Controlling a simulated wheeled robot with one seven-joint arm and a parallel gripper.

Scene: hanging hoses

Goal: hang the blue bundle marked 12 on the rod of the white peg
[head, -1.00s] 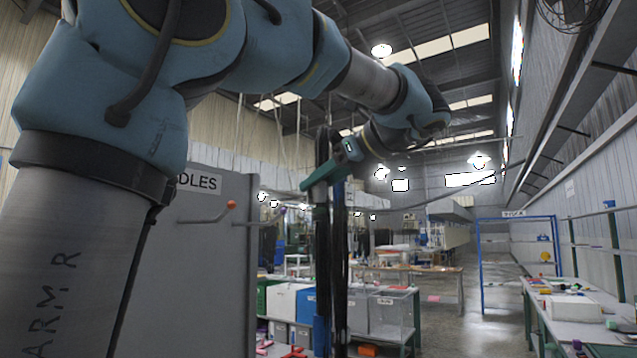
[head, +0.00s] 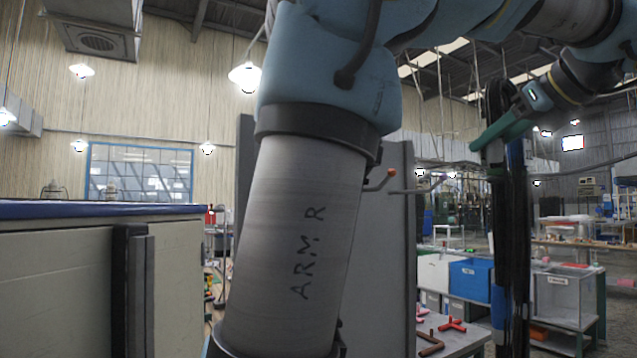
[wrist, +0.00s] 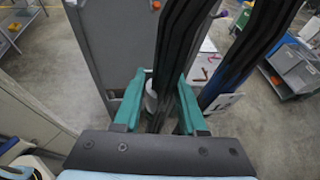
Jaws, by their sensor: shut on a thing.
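My gripper (head: 505,132), with teal fingers, is shut on a long hanging bundle of black hoses (head: 513,220). Blue shows on it at a strip and a lower band (head: 497,305). In the wrist view the black hoses (wrist: 172,60) pass between the fingers (wrist: 160,88), with a blue length and a pale tag (wrist: 222,102) at the right. No number 12 is readable. A grey panel (head: 397,260) stands left of the bundle. It bears an orange-tipped rod (head: 380,183). A pale rod (head: 425,189) also shows beside it; I cannot tell whether this is the white peg.
A table with red and brown pegs (head: 450,325) stands below, between panel and bundle. Blue and clear bins (head: 470,278) are behind. A pale cabinet with a blue top (head: 60,270) fills the lower left. Bare floor shows in the wrist view.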

